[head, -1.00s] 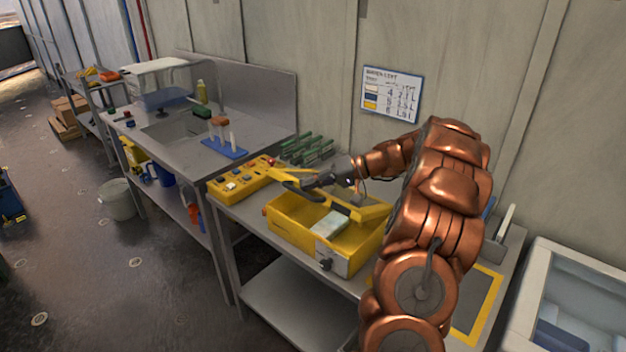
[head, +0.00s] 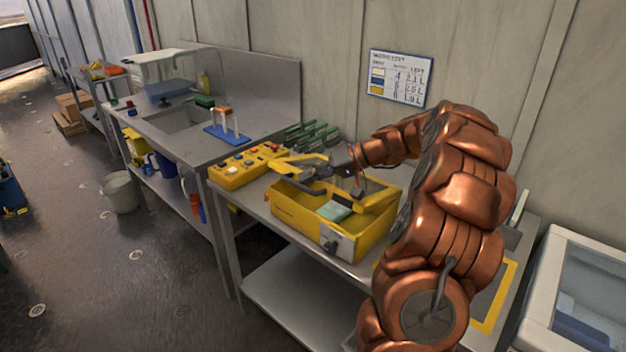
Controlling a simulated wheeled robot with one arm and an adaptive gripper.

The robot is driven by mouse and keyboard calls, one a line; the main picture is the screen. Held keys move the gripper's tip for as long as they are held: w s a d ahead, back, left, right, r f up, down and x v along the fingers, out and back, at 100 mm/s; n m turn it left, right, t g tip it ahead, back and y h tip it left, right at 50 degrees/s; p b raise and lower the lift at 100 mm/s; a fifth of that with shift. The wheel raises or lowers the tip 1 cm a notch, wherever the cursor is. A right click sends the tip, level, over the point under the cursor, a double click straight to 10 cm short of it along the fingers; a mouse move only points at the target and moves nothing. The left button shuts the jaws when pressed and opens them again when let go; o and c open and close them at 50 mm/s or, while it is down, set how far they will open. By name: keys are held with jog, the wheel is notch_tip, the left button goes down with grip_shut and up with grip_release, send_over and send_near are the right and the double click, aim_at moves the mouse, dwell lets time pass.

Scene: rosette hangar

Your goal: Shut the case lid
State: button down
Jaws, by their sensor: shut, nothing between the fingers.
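The yellow case (head: 300,216) stands on the metal bench, with a latch on its front. Its yellow lid (head: 292,164) is raised and tilted behind the opening, partly hidden by my gripper and arm. A pale block (head: 335,211) shows inside the case. My gripper (head: 314,176) is shut and empty, over the back left of the case against or very close to the lid. I cannot tell whether it touches the lid.
A yellow control box (head: 238,172) with buttons sits left of the case, and a rack of green boards (head: 308,136) stands behind. The floor at left is largely clear.

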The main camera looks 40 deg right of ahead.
aim_at(342, 190)
notch_tip(342, 190, down, 7)
jog(key=a+n+h+b, duration=0.1)
jog(key=a+h+b, duration=0.1)
jog(key=b, duration=0.9)
jog(key=shift+s+a+n+h, duration=0.15)
jog(key=shift+s+n+h, duration=0.15)
jog(key=shift+f, duration=0.25)
jog(key=shift+r, duration=0.1)
jog(key=r, duration=0.1)
jog(key=d+r, duration=0.1)
jog(key=d+r+p, duration=0.1)
jog(key=shift+w+d+r, duration=0.1)
jog(key=shift+w+r, duration=0.2)
jog(key=b+v, duration=0.1)
jog(key=v, duration=0.7)
jog(key=shift+d, duration=0.2)
jog(key=shift+v, duration=1.1)
